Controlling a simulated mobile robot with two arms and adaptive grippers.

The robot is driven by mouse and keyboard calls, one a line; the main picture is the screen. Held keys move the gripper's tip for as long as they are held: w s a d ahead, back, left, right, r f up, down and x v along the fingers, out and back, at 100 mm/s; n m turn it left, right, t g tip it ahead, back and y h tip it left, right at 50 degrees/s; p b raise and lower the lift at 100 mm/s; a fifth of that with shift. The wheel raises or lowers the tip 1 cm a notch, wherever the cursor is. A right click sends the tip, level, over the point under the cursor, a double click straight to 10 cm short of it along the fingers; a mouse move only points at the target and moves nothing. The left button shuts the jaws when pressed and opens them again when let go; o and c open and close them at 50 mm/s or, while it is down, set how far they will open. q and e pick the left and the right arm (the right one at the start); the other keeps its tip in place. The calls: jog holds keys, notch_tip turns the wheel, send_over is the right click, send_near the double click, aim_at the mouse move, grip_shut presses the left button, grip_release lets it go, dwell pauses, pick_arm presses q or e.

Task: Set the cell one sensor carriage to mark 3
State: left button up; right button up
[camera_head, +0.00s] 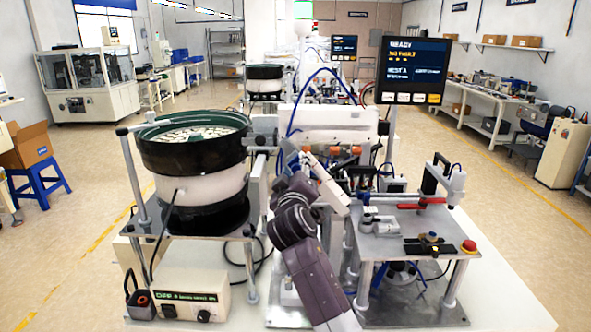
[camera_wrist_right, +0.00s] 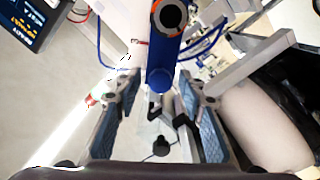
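My right arm reaches up from the bottom middle of the head view, and its gripper (camera_head: 300,160) is beside the white feeder housing. In the right wrist view my right gripper (camera_wrist_right: 162,88) is open. Its fingers stand apart on either side of a blue cylindrical part (camera_wrist_right: 160,78), with a visible gap on each side. A blue body with an orange ring and dark round end (camera_wrist_right: 168,18) is just above it. I cannot tell for sure that this is the sensor carriage. No mark numbers are legible. My left gripper is not in view.
A bowl feeder (camera_head: 190,180) stands left of my arm above a control box (camera_head: 190,300). A metal fixture table (camera_head: 400,235) with a red button (camera_head: 468,246) is on the right. A status screen (camera_head: 412,70) stands behind it. Blue hoses (camera_head: 325,75) hang close to my gripper.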

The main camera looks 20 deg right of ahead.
jog(key=shift+f, duration=0.1)
jog(key=shift+s, duration=0.25)
jog(key=v, duration=1.1)
jog(key=shift+s+a, duration=0.2)
jog(key=shift+s, duration=0.05)
